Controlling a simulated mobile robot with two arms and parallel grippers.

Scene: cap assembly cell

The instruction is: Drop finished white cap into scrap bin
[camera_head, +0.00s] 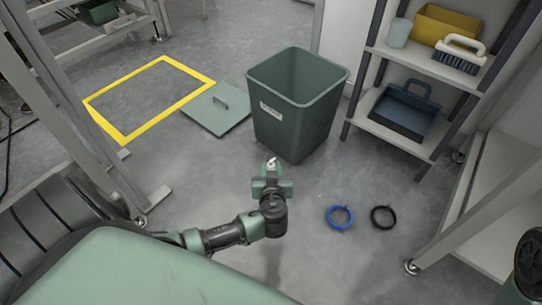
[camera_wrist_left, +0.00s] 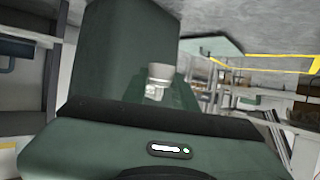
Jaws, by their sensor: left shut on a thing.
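The scrap bin (camera_head: 284,132) is a tall, open, dark green bin with a small white label, standing on the floor in the middle of the head view. Its side also fills the upper left of the left wrist view (camera_wrist_left: 125,50). My left gripper (camera_head: 271,167) is just in front of the bin's near side, outside the bin. It is shut on the small white cap (camera_head: 271,162). In the left wrist view the white cap (camera_wrist_left: 159,72) shows beyond the gripper body, with the bin behind it. My right gripper is not in view.
A green lid (camera_head: 217,112) lies on the floor left of the bin. A blue ring (camera_head: 340,217) and a black ring (camera_head: 384,217) lie at the right. A shelf (camera_head: 390,137) with a dustpan (camera_head: 404,111) and brush (camera_head: 459,56) stands right. Yellow floor marking (camera_head: 104,122) is left.

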